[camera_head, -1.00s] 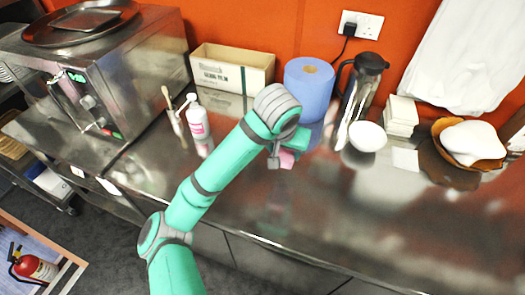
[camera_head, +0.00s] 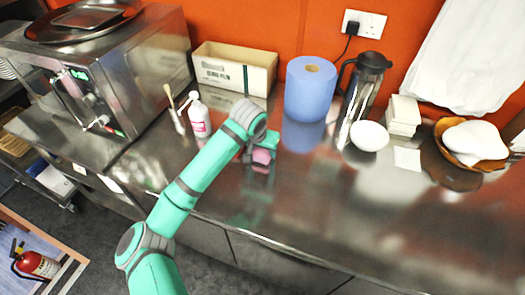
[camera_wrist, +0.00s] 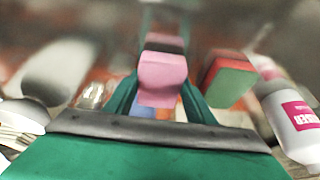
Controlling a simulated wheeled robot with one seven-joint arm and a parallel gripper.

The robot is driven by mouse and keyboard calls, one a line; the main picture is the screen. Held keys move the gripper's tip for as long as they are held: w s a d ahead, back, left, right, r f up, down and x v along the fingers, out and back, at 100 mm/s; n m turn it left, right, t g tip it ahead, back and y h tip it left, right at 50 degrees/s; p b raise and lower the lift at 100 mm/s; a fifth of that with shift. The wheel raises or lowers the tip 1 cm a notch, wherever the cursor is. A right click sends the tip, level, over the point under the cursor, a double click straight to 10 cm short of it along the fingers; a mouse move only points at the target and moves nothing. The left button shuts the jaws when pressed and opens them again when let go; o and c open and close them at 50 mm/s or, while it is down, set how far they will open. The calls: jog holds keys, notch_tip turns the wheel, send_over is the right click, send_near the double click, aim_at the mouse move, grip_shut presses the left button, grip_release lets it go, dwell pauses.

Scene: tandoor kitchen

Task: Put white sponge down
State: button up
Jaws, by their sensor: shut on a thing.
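No white sponge shows plainly. My gripper (camera_head: 262,155) is shut on a pink block (camera_wrist: 162,75), which sits between the two teal fingers in the wrist view. The block also shows as a small pink patch (camera_head: 262,157) in the head view, over the steel counter (camera_head: 310,215), left of the blue roll. A dark band crosses the block's upper part in the wrist view. Whether the block touches the counter cannot be told. My arm hides some of the counter behind it.
A white bottle (camera_head: 199,118) with a pink label stands left of my gripper, by a brush (camera_head: 174,110). A blue roll (camera_head: 310,88), jug (camera_head: 365,82) and white bowl (camera_head: 369,136) stand right. A red-and-green block (camera_wrist: 228,78) shows in the wrist view. The front counter is clear.

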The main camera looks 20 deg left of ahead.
jog(key=shift+f, duration=0.5)
jog(key=shift+f, duration=0.25)
jog(key=o, duration=0.9)
jog(key=shift+f, duration=0.1)
jog(key=shift+f, duration=0.1)
jog(key=shift+s+a, duration=0.1)
jog(key=shift+a, duration=0.05)
jog(key=shift+a+r, duration=0.1)
jog(key=shift+r, duration=0.3)
jog(key=v, duration=1.2)
jog(key=shift+d+r, duration=0.1)
jog(key=shift+d, duration=0.15)
